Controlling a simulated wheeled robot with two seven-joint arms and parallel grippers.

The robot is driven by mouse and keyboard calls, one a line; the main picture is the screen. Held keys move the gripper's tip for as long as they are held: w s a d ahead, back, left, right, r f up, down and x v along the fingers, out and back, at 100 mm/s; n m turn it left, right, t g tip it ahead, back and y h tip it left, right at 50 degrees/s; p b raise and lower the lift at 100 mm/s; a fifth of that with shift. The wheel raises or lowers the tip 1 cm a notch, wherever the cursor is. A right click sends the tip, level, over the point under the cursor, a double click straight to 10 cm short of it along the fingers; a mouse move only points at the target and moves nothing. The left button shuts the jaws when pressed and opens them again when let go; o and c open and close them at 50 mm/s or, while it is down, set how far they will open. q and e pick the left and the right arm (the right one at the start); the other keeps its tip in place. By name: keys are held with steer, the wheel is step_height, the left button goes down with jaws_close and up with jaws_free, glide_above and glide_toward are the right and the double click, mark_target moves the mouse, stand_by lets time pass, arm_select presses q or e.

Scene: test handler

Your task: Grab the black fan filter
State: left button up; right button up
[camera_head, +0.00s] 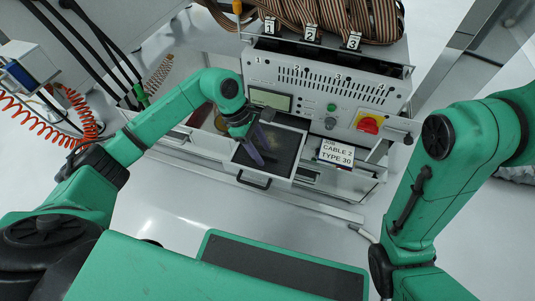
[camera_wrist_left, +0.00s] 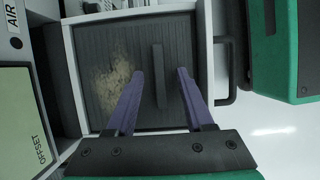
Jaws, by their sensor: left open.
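The black fan filter (camera_head: 284,148) lies in a pulled-out white drawer (camera_head: 264,181) below the test unit. In the left wrist view the filter (camera_wrist_left: 180,55) is a dark ribbed panel with a pale dusty patch and a raised black bar (camera_wrist_left: 159,75). My left gripper (camera_head: 259,150) is over the drawer, its purple fingers pointing down at the filter. In the left wrist view its open fingers (camera_wrist_left: 160,72) appear on either side of the bar, with gaps; their height above the panel is hard to tell. My right gripper is outside both views.
The test unit (camera_head: 285,76), with a screen and red-yellow switch, stands behind the drawer. A "CABLE 2 TYPE 30" sign (camera_head: 336,152) is just right of it. The drawer's black handle (camera_head: 253,181) faces me. Brown ribbon cables (camera_head: 335,15) lie on top.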

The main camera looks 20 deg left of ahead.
arm_select(q)
steer(key=shift+f, duration=0.1)
jaws_close()
